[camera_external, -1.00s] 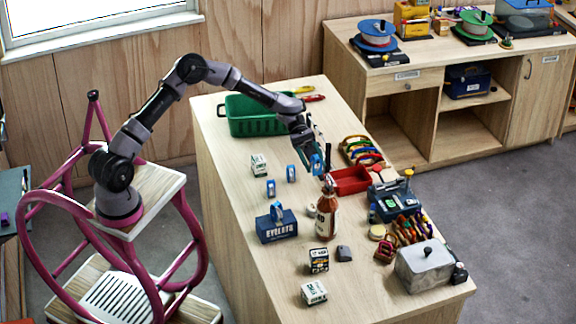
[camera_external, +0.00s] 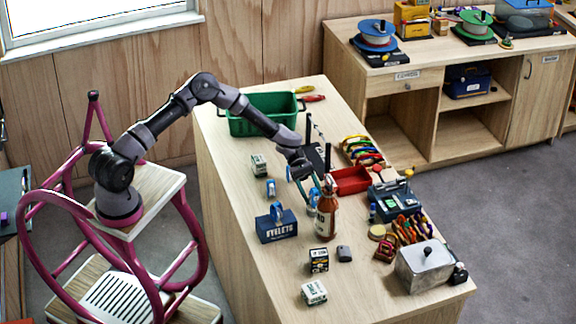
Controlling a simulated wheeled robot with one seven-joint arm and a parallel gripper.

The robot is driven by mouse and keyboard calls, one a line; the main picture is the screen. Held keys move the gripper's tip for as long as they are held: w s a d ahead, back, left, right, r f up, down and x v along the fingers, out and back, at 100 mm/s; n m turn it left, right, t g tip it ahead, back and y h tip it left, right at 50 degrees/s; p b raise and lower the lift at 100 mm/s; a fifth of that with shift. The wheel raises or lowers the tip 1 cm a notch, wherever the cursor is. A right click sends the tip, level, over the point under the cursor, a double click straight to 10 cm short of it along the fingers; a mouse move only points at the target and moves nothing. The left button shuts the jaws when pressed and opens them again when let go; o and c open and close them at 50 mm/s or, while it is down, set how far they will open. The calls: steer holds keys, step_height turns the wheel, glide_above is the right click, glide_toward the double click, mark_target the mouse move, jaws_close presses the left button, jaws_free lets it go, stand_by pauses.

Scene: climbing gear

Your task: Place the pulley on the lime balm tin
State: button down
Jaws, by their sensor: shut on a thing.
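My gripper (camera_external: 308,193) points down just left of the brown bottle (camera_external: 326,215), over the middle of the table. It is shut on a small blue pulley (camera_external: 312,197), mostly hidden by the fingers and bottle. Below it a small pale thing (camera_external: 310,212) sits against the bottle's left side, partly hidden; I cannot tell if it is the lime balm tin. A round yellowish tin (camera_external: 377,232) lies right of the bottle. I cannot tell whether the pulley touches anything below it.
A blue eyelets box (camera_external: 277,229) with a blue piece on top stands left of the bottle. A red tray (camera_external: 352,180) and a grey metal box (camera_external: 423,267) are to the right.

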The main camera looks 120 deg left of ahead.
steer(key=shift+f, duration=0.35)
steer(key=shift+c, duration=1.3)
jaws_free()
steer(key=shift+s, duration=0.1)
steer(key=v, duration=1.2)
